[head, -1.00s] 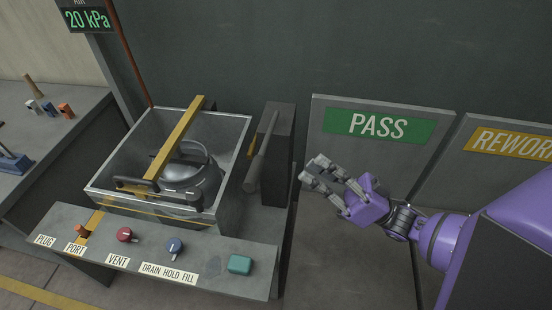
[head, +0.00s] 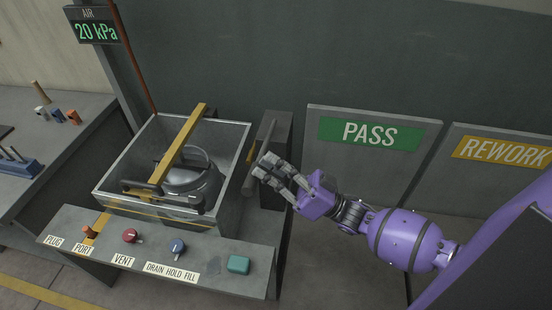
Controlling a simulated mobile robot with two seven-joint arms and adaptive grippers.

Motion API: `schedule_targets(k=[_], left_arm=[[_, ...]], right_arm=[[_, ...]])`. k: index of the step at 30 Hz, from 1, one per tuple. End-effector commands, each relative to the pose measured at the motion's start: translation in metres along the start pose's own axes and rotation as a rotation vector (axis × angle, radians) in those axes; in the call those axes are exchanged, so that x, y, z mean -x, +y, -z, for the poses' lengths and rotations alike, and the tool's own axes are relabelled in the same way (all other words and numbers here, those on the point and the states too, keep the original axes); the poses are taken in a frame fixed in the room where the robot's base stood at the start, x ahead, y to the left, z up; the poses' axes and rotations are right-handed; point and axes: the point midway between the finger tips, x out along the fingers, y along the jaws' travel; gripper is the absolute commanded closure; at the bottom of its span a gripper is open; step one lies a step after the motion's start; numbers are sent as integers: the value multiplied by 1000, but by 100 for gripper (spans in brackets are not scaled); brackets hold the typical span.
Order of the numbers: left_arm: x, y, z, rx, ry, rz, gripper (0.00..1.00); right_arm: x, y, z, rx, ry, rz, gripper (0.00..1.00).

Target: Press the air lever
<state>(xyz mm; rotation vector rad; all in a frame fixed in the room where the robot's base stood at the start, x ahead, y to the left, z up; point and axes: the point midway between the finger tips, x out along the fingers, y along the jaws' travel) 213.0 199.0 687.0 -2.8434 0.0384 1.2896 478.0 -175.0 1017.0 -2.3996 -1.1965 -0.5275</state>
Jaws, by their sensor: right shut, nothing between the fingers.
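The air lever appears to be the dark grey bar (head: 250,178) that slants along the left face of a dark upright block (head: 281,133), right of the glass-walled tank. My right gripper (head: 263,168) is shut and empty, and its fingertips are at the lever in the picture, overlapping its right side. I cannot tell whether they touch it. The block's lower part is partly hidden behind the gripper. The air display (head: 98,31) at the upper left reads 20 kPa. My left gripper is not in view.
The tank (head: 225,215) holds a metal pot (head: 190,180) under a yellow bar (head: 181,143). PASS (head: 370,134) and REWORK (head: 503,151) panels stand at the right.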

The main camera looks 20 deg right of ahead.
Motion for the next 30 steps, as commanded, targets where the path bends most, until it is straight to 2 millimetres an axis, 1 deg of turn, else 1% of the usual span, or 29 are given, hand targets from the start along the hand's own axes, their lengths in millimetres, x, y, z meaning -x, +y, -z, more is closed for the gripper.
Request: schedule_targets(k=[9, 11, 14, 16, 18, 20, 24, 27, 30], left_arm=[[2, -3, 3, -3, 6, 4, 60], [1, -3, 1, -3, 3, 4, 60], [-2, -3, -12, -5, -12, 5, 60], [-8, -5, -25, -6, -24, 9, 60], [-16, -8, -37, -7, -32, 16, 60], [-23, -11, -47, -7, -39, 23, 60], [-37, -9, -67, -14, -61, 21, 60], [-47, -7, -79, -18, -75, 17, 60], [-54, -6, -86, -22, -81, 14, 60]], right_arm=[[0, 0, -1, 1, 1, 1, 100], [2, 0, -3, 3, -1, 2, 100], [10, 0, -16, 26, -6, 14, 100], [19, 0, -31, 57, -9, 33, 100], [28, 0, -47, 100, -11, 58, 100], [35, 0, -58, 140, -11, 81, 100], [48, 2, -81, 228, -9, 134, 100], [56, 6, -95, 285, -8, 168, 100], [62, 8, -104, 329, -5, 195, 100]])
